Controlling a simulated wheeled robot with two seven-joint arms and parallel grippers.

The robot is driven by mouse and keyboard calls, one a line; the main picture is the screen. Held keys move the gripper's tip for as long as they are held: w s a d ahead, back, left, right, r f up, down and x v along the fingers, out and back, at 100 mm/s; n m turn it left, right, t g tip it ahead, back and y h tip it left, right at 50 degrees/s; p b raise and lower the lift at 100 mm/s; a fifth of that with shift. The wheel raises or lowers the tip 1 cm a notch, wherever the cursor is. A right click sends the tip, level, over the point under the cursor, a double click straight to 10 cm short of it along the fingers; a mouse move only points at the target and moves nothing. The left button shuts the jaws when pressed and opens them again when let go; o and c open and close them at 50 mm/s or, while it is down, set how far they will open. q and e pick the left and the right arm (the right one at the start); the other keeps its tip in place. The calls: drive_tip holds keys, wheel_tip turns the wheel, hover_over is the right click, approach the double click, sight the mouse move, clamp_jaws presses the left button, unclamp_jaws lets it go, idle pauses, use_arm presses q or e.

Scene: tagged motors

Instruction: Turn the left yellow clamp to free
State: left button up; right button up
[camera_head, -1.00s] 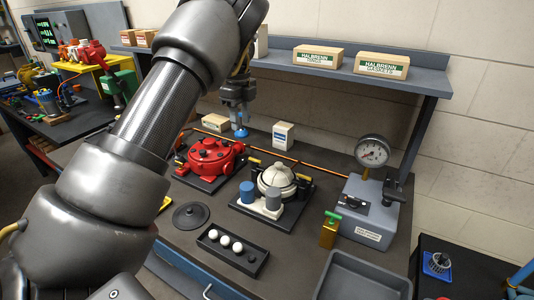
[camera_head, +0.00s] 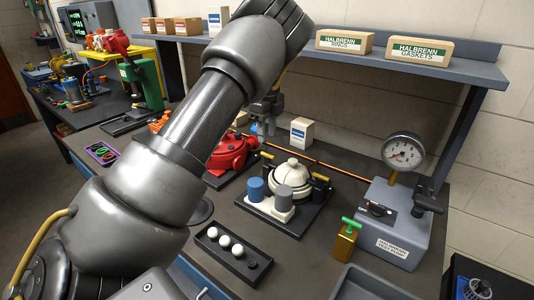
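A white domed motor (camera_head: 289,180) sits on a dark base plate on the bench, with a blue and a grey cylinder at its front. A left yellow clamp (camera_head: 267,156) shows at its back left, and a right yellow clamp (camera_head: 321,177) at its right. My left gripper (camera_head: 263,129) hangs above and behind the left clamp, apart from it, pointing down. It is small and partly behind my arm, so I cannot tell whether its fingers are open or shut. My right gripper is not in view.
A red motor (camera_head: 232,155) stands left of the white one, partly behind my arm. A black tray (camera_head: 234,255) with white balls lies in front. A gauge stand (camera_head: 385,222) and a small brass block with a green handle (camera_head: 345,240) are at the right. A shelf (camera_head: 400,68) runs above.

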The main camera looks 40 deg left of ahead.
sight(269, 160)
use_arm(q)
wheel_tip(269, 160, down, 8)
drive_tip(key=shift+w+p, duration=0.15)
drive_tip(key=shift+p, duration=0.15)
clamp_jaws()
